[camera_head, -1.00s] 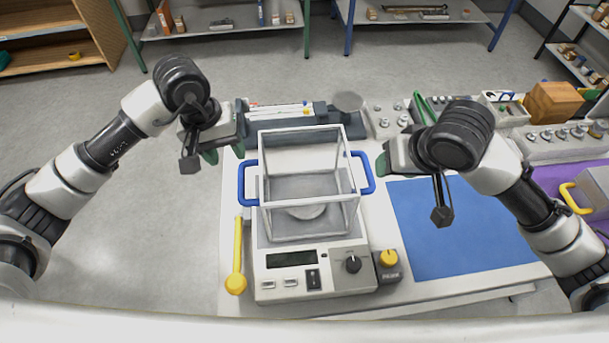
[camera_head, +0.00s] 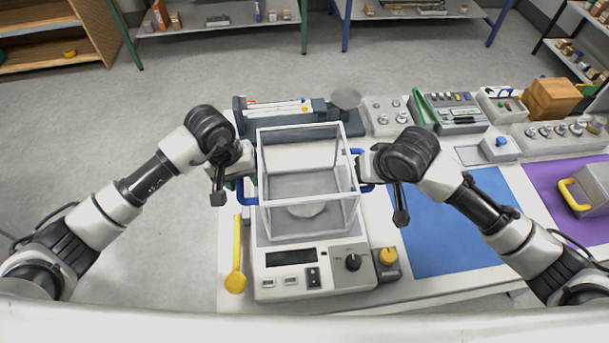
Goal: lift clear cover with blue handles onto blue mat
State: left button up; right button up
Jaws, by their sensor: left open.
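The clear cover (camera_head: 308,178) is a see-through box with white edges and a blue handle on its left and right sides. It stands over the pan of the scale (camera_head: 315,272). My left gripper (camera_head: 243,178) is open at the left blue handle (camera_head: 243,196). My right gripper (camera_head: 366,167) is at the right blue handle (camera_head: 357,154); its fingers are mostly hidden behind the wrist. The grippers hide parts of both handles. The blue mat (camera_head: 452,235) lies flat to the right of the scale, partly behind my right arm.
A yellow spoon (camera_head: 236,257) lies left of the scale and a box with a yellow knob (camera_head: 388,262) stands right of it. Trays of weights (camera_head: 387,114) and instruments line the back. A purple mat (camera_head: 568,205) bears a grey weight with a yellow handle (camera_head: 585,190).

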pick_arm(q)
jog(key=shift+c, duration=0.4)
pick_arm(e)
jog(key=shift+c, duration=0.5)
pick_arm(q)
grip_shut()
pick_arm(e)
grip_shut()
pick_arm(q)
jog(key=shift+r, duration=0.2)
pick_arm(e)
jog(key=shift+r, duration=0.2)
